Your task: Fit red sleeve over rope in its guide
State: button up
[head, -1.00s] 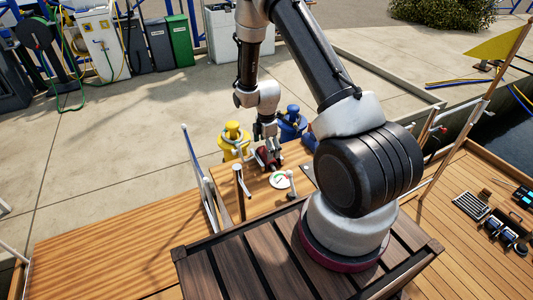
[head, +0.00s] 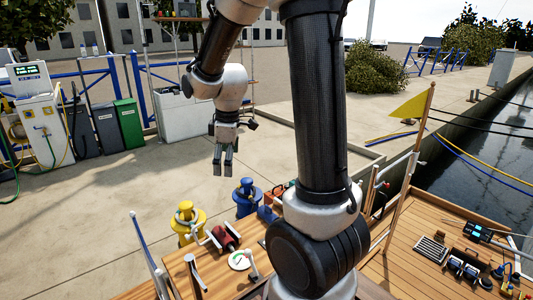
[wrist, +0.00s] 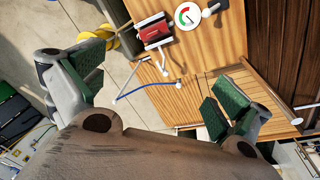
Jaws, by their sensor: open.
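The red sleeve (head: 226,237) sits at the deck's edge, between the yellow and blue bollards. In the wrist view the red sleeve (wrist: 150,33) lies in a pale bracket that looks like its guide (wrist: 142,20). My gripper (head: 224,172) is open and empty, raised well above and apart from the sleeve. Its green-padded fingers (wrist: 155,90) are spread wide in the wrist view.
A yellow bollard (head: 186,222) and a blue bollard (head: 246,197) stand behind the sleeve. A round white gauge (head: 240,261) lies beside it on the wooden deck. The concrete quay beyond is mostly clear.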

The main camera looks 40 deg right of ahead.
jog(key=s+r+m+t, duration=0.1)
jog(key=s+r+m, duration=0.4)
jog(key=s, duration=0.5)
jog(key=s+r+m+t, duration=0.1)
jog(key=s+r+m, duration=0.4)
jog(key=s, duration=0.5)
jog(key=shift+s+r, duration=0.15)
jog(key=shift+r, duration=0.35)
